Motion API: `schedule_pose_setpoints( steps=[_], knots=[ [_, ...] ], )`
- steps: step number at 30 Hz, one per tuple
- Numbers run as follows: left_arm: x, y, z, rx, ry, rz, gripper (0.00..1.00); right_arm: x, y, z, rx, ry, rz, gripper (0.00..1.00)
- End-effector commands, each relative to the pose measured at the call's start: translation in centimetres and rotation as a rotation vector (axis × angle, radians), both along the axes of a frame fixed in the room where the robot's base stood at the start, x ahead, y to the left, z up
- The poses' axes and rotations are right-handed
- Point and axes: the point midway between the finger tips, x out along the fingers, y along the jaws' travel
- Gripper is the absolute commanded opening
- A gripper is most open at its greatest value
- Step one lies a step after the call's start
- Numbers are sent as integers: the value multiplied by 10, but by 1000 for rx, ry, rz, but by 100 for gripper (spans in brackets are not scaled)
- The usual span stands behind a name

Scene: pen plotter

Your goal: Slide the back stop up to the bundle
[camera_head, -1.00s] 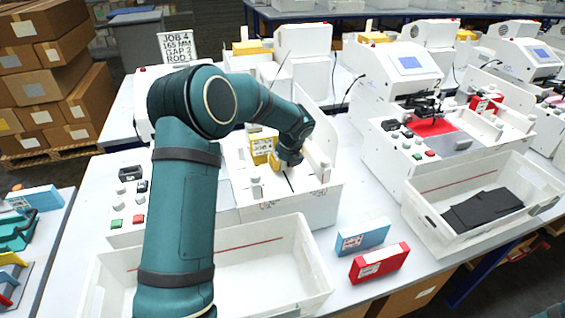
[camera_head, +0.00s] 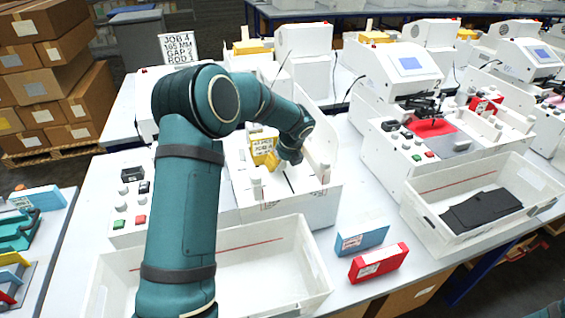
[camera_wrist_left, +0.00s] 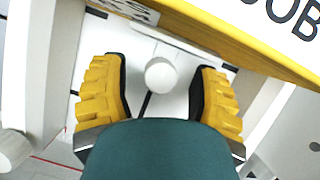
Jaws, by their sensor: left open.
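The yellow bundle (camera_head: 263,148), marked JOB, stands upright on the bed of the near white machine. Its edge crosses the top right of the left wrist view (camera_wrist_left: 240,36). My left gripper (camera_head: 273,161) points down just in front of the bundle. In the left wrist view its yellow-padded fingers (camera_wrist_left: 160,68) are open, one on each side of a round white knob (camera_wrist_left: 159,76). The knob stands over a dark slot and looks to be the back stop's. I cannot tell whether the fingers touch it. My arm hides much of the machine's left part.
White side walls (camera_head: 318,150) flank the bed closely. An empty white bin (camera_head: 318,262) stands in front. Blue (camera_head: 362,239) and red (camera_head: 379,262) blocks lie on the table to its right. A job sign (camera_head: 177,50) stands behind.

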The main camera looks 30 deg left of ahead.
Motion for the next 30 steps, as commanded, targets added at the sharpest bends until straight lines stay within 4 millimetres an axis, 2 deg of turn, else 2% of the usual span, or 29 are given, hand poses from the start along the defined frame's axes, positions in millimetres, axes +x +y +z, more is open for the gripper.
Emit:
schedule_pose_setpoints(
  steps=[12,18,30],
  knots=[
    [-13,-27,72,-1,-4,-2,61,0,0,0,0,0,0,54],
    [-18,-36,98,0,-2,-1,61,0,0,0,0,0,0,54],
    [-20,-39,106,0,0,0,61,0,0,0,0,0,0,54]
  ],
)
